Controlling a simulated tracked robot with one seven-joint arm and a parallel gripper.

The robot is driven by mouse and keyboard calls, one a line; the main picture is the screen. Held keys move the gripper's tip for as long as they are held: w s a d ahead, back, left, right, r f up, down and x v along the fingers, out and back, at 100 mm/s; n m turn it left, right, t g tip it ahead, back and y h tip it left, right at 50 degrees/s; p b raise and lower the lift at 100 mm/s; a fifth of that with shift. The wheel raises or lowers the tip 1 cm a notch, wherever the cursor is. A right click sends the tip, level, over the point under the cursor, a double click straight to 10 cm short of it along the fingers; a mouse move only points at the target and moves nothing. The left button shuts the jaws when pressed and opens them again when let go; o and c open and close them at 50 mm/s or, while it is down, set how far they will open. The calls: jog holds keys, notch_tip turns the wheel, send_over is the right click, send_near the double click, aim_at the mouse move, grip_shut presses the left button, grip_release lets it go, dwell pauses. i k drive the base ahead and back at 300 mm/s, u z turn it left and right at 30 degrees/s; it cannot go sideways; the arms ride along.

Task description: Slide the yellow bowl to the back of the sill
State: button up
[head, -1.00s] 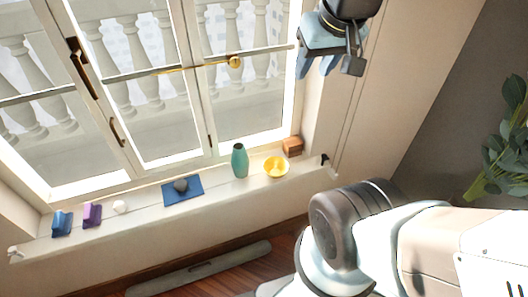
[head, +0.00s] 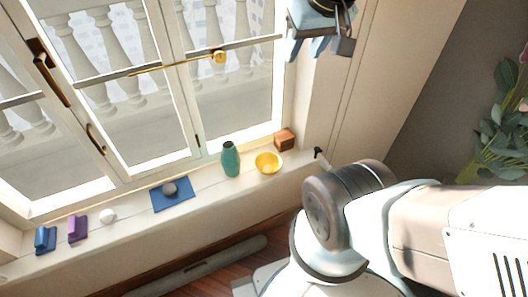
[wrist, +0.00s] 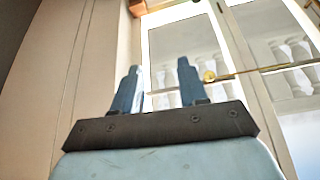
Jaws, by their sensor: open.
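The yellow bowl (head: 268,164) stands upright on the white window sill (head: 128,222), toward its right end. A green vase (head: 230,160) stands just left of it, and a brown wooden block (head: 284,139) sits behind it to the right, near the window frame. My gripper (head: 306,52) is raised well above the sill at the top of the head view, in front of the right window frame. It is open and empty. In the wrist view its two blue fingers (wrist: 158,88) are apart with nothing between them. The bowl is not visible in the wrist view.
A blue mat (head: 184,203) with a dark round object (head: 170,188) lies mid-sill. A white ball (head: 108,216), a purple object (head: 77,229) and a blue object (head: 45,240) sit at left. A brass-knobbed rod (head: 219,57) crosses the window. A plant (head: 495,140) stands at right.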

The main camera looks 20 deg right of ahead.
aim_at(268, 163)
jog(key=u, duration=1.65)
jog(key=k, duration=0.5)
jog(key=z, duration=0.35)
